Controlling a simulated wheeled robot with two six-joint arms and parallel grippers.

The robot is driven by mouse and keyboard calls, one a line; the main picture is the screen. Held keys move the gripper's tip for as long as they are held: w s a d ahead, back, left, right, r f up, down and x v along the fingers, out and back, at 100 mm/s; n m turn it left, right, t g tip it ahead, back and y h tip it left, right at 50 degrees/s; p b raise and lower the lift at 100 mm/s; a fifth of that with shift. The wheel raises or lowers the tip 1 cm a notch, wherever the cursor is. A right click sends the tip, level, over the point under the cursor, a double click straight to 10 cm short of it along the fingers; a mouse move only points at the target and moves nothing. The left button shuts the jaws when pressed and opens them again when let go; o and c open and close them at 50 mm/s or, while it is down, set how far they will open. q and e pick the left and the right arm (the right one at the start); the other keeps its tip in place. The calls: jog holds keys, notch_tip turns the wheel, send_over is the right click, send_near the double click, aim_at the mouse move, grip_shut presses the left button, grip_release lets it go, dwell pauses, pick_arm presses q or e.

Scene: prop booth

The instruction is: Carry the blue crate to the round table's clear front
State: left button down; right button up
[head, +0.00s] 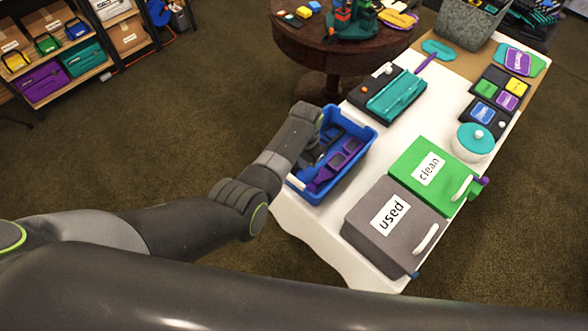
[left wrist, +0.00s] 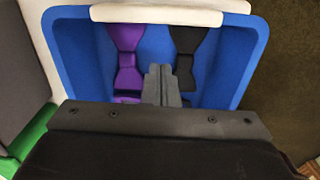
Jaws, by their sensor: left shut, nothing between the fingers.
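The blue crate (head: 343,178) sits at the left edge of the white table, holding purple and dark items. In the left wrist view the crate (left wrist: 71,55) has a purple bow tie (left wrist: 127,55) and a black bow tie (left wrist: 187,50) in it. My left gripper (left wrist: 161,82) is shut and empty over the crate's inside; its depth is unclear. In the head view my left arm hides its fingers and part of the crate. The round table (head: 318,52) is dark brown, at the top, with items on its far part and a bare front. My right gripper is not in view.
The white table (head: 296,222) also bears a grey "used" box (head: 372,238), a green "clean" box (head: 408,192), a teal-lidded pot (head: 475,141) and a black tray with a teal case (head: 396,97). Shelves (head: 68,58) stand at upper left. Open carpet lies left of the tables.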

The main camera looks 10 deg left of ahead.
pick_arm(q)
jog(key=s+a+p, duration=0.2)
jog(key=p, duration=0.1)
jog(key=shift+s+r, duration=0.1)
jog(key=shift+s, duration=0.05)
jog(key=shift+s+a, duration=0.2)
jog(key=shift+s, duration=0.2)
